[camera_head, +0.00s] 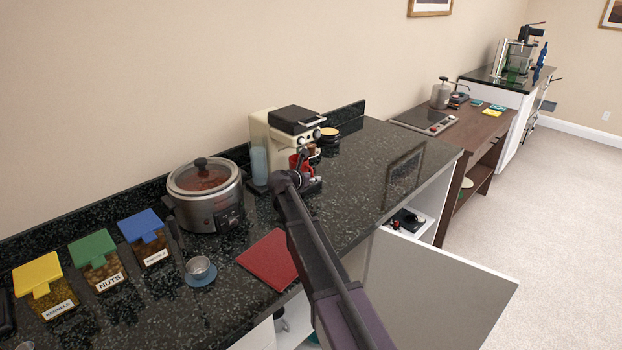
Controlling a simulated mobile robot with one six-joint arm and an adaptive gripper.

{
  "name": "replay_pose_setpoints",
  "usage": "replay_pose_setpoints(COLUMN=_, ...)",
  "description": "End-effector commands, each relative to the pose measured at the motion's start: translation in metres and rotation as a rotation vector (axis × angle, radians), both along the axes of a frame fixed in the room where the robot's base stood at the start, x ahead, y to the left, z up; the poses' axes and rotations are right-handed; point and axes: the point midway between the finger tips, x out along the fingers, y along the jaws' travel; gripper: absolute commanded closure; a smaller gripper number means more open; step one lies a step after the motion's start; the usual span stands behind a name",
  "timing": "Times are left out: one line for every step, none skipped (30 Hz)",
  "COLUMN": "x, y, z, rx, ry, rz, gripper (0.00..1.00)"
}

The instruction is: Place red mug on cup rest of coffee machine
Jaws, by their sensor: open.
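The coffee machine (268,128) is cream with a black top. It stands on the dark speckled counter against the wall. The red mug (296,160) shows in part at the machine's front, below the brewing head. My arm reaches up from the lower right, and my gripper (302,157) is at the machine's front, right by the mug. The gripper is open; its fingers are small and partly hidden here. My wrist hides the lower part of the mug and much of the cup rest. I cannot tell whether the mug's base touches the cup rest.
A slow cooker (208,194) stands close left of the machine. A red board (268,259) lies in front. Lidded food containers (97,260) and a small metal cup (199,268) are at the left. The counter (375,165) right of the machine is mostly clear. A cabinet door (440,290) stands open below.

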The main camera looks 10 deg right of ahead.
Motion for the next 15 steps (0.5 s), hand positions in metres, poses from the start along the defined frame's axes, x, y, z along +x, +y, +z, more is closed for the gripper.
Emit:
replay_pose_setpoints(x=0.000, y=0.000, z=0.003, rx=0.000, ry=0.000, rz=0.000, gripper=0.52)
replay_pose_setpoints(x=0.000, y=0.000, z=0.004, rx=0.000, ry=0.000, rz=0.000, gripper=0.52)
replay_pose_setpoints(x=-0.004, y=0.003, z=0.005, rx=0.000, ry=0.000, rz=0.001, gripper=0.52)
replay_pose_setpoints(x=-0.006, y=0.004, z=0.007, rx=0.000, ry=0.000, rz=0.001, gripper=0.52)
replay_pose_setpoints(x=-0.008, y=0.006, z=0.008, rx=0.000, ry=0.000, rz=0.001, gripper=0.52)
replay_pose_setpoints(x=-0.011, y=0.009, z=0.010, rx=0.000, ry=0.000, rz=0.001, gripper=0.52)
replay_pose_setpoints(x=-0.014, y=0.012, z=0.012, rx=0.000, ry=0.000, rz=0.001, gripper=0.52)
replay_pose_setpoints(x=-0.017, y=0.014, z=0.014, rx=0.000, ry=0.000, rz=0.002, gripper=0.52)
replay_pose_setpoints(x=-0.021, y=0.018, z=0.016, rx=0.000, ry=0.000, rz=0.002, gripper=0.52)
replay_pose_setpoints(x=-0.025, y=0.021, z=0.018, rx=0.000, ry=0.000, rz=0.002, gripper=0.52)
replay_pose_setpoints(x=-0.028, y=0.024, z=0.020, rx=0.000, ry=0.000, rz=0.002, gripper=0.52)
replay_pose_setpoints(x=-0.032, y=0.028, z=0.023, rx=0.000, ry=0.000, rz=0.001, gripper=0.52)
replay_pose_setpoints(x=-0.036, y=0.031, z=0.025, rx=0.000, ry=0.000, rz=0.001, gripper=0.52)
replay_pose_setpoints(x=-0.040, y=0.035, z=0.027, rx=0.001, ry=-0.001, rz=0.002, gripper=0.52)
replay_pose_setpoints(x=-0.044, y=0.039, z=0.029, rx=0.000, ry=0.000, rz=0.002, gripper=0.52)
